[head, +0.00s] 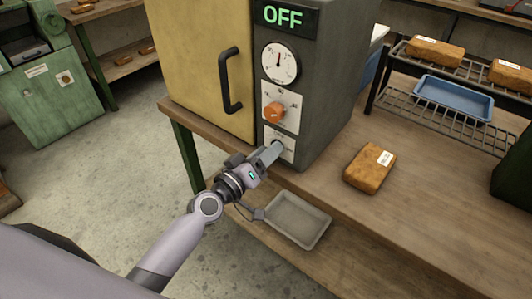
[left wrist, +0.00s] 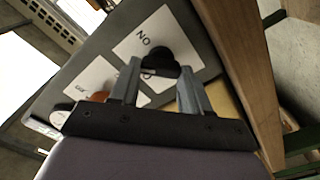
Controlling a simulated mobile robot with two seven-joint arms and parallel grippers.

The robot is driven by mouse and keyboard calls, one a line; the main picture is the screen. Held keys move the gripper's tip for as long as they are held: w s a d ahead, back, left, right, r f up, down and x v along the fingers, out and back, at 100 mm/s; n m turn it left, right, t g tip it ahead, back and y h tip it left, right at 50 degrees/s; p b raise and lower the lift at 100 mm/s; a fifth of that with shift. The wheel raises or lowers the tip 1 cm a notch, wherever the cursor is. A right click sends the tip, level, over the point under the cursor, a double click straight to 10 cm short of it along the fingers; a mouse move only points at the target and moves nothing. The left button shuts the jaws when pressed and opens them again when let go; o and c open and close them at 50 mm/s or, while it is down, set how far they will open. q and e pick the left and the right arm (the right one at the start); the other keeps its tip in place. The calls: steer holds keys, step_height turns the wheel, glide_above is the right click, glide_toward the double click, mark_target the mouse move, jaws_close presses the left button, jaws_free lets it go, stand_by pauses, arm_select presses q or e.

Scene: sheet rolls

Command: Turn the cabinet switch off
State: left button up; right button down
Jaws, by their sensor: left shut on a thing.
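The cabinet (head: 329,80) has a yellow door and a dark grey control panel, and its display (head: 283,15) reads OFF. The switch, a black knob (left wrist: 157,52) on a white plate (left wrist: 165,28), is low on the panel and mostly hidden by my gripper in the head view. My left gripper (head: 273,151) is at this lowest plate. In the left wrist view my left gripper (left wrist: 161,72) has its fingers on either side of the knob, shut on it. My right gripper is not in view.
An orange dial (head: 274,111) and a round gauge (head: 281,62) sit above the switch. A black door handle (head: 231,80) sticks out to the left. A brown wrapped block (head: 370,167) lies on the bench to the right, and a grey tray (head: 297,220) is below.

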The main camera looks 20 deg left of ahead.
arm_select(q)
steer(key=shift+a+f+n, duration=0.1)
steer(key=shift+f+n, duration=0.05)
steer(key=shift+n, duration=4.45)
steer(key=o, duration=1.1)
steer(key=shift+c, duration=0.2)
steer(key=v, duration=0.7)
